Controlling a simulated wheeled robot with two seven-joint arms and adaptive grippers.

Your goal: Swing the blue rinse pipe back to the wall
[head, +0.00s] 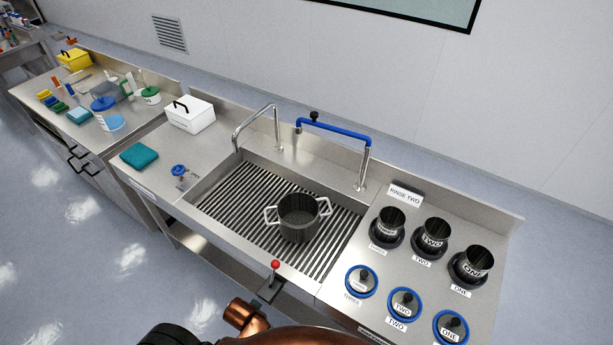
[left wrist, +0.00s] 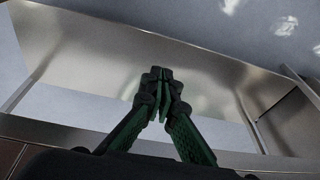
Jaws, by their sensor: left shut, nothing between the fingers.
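The blue rinse pipe (head: 338,131) sits on top of an upright steel post at the back right of the sink. It reaches left from the post, about parallel to the back ledge, and has a black knob (head: 314,117) near its free left end. My left gripper (left wrist: 162,75) shows in the left wrist view with its dark green and black fingers together and empty, in front of bare steel surfaces. The pipe is not in that view. Neither gripper can be made out in the head view.
A two-handled pot (head: 299,217) stands on the sink's slatted grate (head: 240,205). A plain steel tap (head: 258,112) stands left of the pipe. A red-knobbed lever (head: 275,265) is at the front edge. Black cups and blue-rimmed lids fill the right counter.

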